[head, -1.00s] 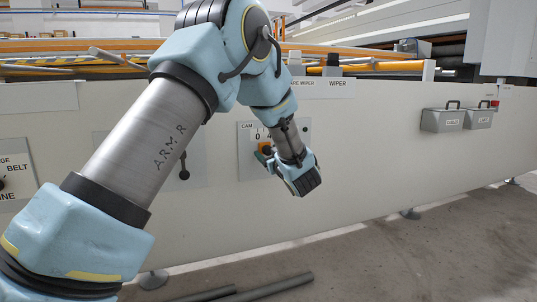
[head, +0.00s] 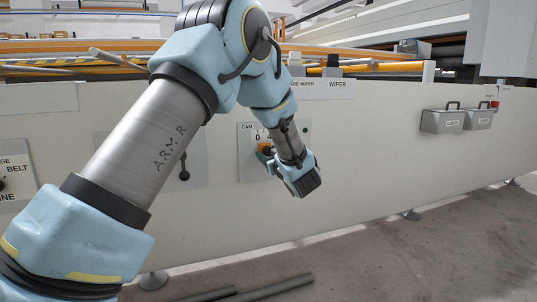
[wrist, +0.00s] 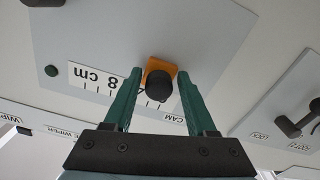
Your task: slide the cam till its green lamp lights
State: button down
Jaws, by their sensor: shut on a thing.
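The cam is an orange block (wrist: 166,67) with a round black knob (wrist: 160,86), over a white centimetre scale (wrist: 84,78) that appears upside down in the wrist view. My gripper (wrist: 161,72) has its two green fingers on either side of the cam and is shut on it. In the head view the cam (head: 265,149) shows in part beside my gripper, near the left part of the scale. A small round dark green lamp (wrist: 51,71) sits on the plate past the 8 cm end; it looks unlit.
A lever plate (wrist: 296,110) stands to one side, and its lever (head: 184,172) shows left of the cam plate in the head view. Two grey boxes (head: 441,121) hang on the wall at right. Dark pipes (head: 272,287) lie on the floor.

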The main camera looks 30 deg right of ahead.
jog(key=shift+d+r+p, duration=0.2)
jog(key=shift+d+p, duration=0.2)
jog(key=shift+p, duration=0.25)
jog(key=shift+s+d+f, duration=0.1)
jog(key=shift+d+f, duration=0.05)
jog(key=shift+d, duration=0.15)
jog(key=c, duration=0.5)
grip_release()
jog(key=s+a+p, duration=0.1)
jog(key=s+p, duration=0.3)
jog(key=s, duration=0.6)
jog(key=shift+s+a, duration=0.2)
jog(key=shift+s, duration=0.15)
